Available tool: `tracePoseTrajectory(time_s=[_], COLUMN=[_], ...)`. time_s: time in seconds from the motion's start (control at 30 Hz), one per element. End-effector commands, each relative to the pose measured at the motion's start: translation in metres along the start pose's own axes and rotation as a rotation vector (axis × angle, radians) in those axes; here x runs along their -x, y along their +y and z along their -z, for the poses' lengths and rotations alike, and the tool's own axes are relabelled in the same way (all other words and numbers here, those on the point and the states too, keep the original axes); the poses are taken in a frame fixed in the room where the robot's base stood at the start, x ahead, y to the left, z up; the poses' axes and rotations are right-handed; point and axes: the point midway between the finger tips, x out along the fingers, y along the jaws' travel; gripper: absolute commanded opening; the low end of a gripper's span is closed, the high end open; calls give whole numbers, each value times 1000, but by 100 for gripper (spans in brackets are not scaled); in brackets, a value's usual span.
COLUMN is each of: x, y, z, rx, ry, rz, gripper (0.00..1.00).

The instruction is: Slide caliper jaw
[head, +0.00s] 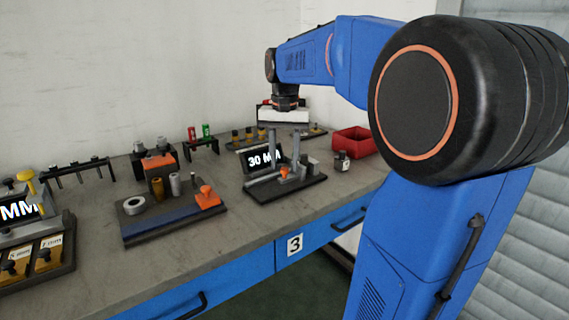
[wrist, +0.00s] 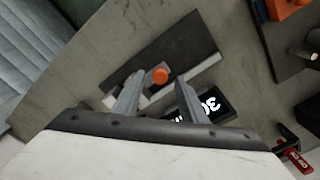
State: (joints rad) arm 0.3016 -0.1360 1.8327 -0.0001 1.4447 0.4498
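The caliper stand has a dark base (head: 292,190), a grey caliper bar and a display (head: 262,159) reading 30 MM. An orange knob (head: 284,172) sits on the caliper's sliding part. In the wrist view the knob (wrist: 160,75) appears between my fingertips, and the display (wrist: 212,103) lies behind the right finger. My gripper (head: 284,160) points down over the caliper with its two grey fingers apart. The wrist view shows the open fingers (wrist: 158,82) on either side of the knob, with gaps visible. I cannot tell whether the fingertips reach down to knob height.
A red bin (head: 352,142) stands right of the caliper stand. A fixture with an orange block (head: 206,197), a ring and cylinders stands to the left. Racks with small parts line the back near the wall. Bare worktop (head: 222,232) shows in front of the caliper stand.

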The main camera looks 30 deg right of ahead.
Motion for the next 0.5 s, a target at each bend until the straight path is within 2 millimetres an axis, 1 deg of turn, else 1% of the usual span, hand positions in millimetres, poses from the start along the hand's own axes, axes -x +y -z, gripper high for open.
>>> tracePoseTrajectory(time_s=[0.03,0.13,0.43,0.47,0.5], x=[-4,-9,-11,-11,-11], y=[0,0,0,0,0], z=[0,0,0,0,0], rx=[0,0,0,0,0], ry=[-1,-1,0,0,0], rz=[0,0,0,0,0], gripper=[39,39,39,36,27])
